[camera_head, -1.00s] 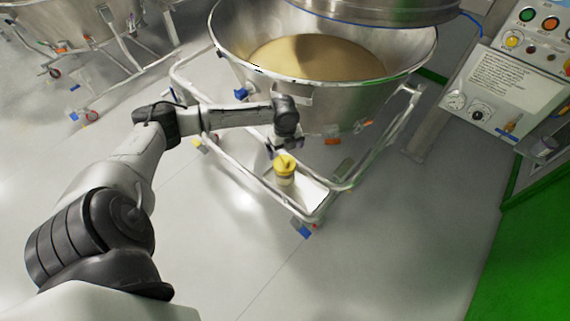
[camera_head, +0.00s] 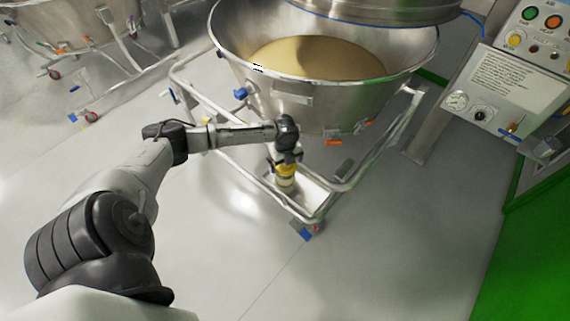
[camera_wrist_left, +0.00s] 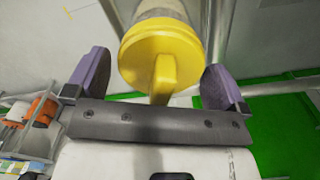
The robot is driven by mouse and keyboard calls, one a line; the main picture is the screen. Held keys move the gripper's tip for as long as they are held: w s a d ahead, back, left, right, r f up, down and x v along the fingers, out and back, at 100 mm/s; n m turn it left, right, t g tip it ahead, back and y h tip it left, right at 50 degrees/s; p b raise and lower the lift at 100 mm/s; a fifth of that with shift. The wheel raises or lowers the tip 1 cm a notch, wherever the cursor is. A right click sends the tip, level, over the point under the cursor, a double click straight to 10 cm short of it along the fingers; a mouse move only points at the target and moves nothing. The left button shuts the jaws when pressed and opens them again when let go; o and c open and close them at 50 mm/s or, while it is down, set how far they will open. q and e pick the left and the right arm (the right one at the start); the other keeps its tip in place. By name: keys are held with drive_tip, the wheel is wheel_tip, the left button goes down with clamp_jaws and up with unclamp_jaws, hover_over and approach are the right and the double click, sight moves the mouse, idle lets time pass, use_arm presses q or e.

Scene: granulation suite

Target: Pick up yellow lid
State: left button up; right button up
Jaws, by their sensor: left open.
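The yellow lid (camera_head: 286,169) sits on a pale container (camera_head: 285,182) that stands on a flat ledge of the bin's frame. In the left wrist view the yellow lid (camera_wrist_left: 160,58) is round with a raised bar-shaped grip pointing toward my gripper. My left gripper (camera_head: 284,160) is right at the lid in the head view and partly hides it. In the left wrist view my left gripper (camera_wrist_left: 153,82) is open, with one purple finger pad on each side of the lid's grip. The pads appear apart from the grip. My right gripper is not in view.
A large steel bin (camera_head: 310,100) holding tan powder stands just behind the lid, on a tubular frame (camera_head: 235,165). A control panel (camera_head: 500,90) is at the right, beside a green surface (camera_head: 520,250). The floor in front is clear.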

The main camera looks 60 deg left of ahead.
use_arm(q)
drive_tip(key=shift+c, duration=0.2)
drive_tip(key=c, duration=0.7)
drive_tip(key=shift+r, duration=0.15)
